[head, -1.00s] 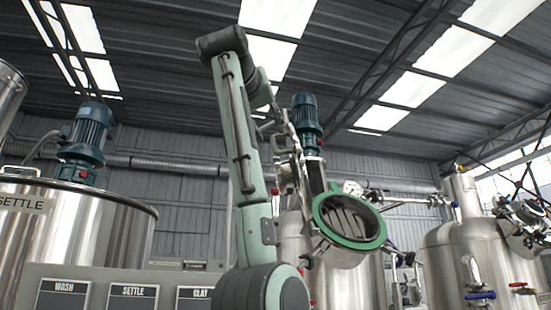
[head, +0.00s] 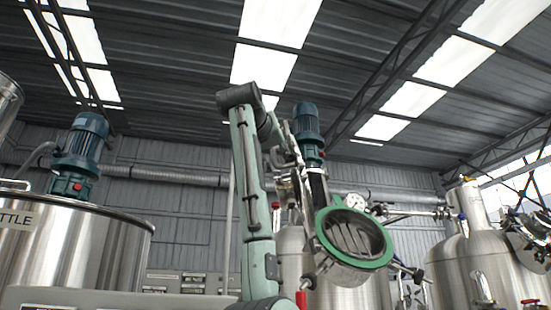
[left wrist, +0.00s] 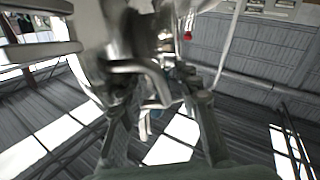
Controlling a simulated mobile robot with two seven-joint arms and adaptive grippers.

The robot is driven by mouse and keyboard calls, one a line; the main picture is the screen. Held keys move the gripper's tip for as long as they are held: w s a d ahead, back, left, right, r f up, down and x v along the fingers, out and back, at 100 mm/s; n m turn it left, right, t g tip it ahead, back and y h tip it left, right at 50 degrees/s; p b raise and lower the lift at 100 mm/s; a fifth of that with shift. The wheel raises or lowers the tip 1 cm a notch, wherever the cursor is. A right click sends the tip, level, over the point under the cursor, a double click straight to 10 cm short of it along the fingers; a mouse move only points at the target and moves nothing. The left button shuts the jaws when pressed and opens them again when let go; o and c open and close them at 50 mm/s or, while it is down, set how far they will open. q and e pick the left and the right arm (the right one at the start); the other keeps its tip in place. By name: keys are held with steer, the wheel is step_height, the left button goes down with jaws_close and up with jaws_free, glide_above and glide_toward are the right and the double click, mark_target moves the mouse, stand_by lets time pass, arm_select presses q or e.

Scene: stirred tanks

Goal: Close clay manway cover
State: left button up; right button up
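The clay manway (head: 388,262) is a round steel neck with a green ring around its slotted opening, right of centre in the head view. Its steel cover (head: 318,186) appears to stand open, nearly edge-on, at the ring's upper left. My left gripper (head: 287,160) is up beside the cover, partly hidden by my arm. In the left wrist view, my left gripper's two fingers (left wrist: 157,82) are spread apart, with a bent steel handle (left wrist: 128,66) between or just beyond their tips. Contact with the handle is unclear. My right gripper is not in view.
A blue motor (head: 307,125) stands behind the manway. A steel tank with valves (head: 475,265) stands at the right. A pipe (head: 180,176) runs along the back wall.

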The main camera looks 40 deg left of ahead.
arm_select(q)
steer(key=shift+c, duration=0.3)
jaws_close()
stand_by(0.4)
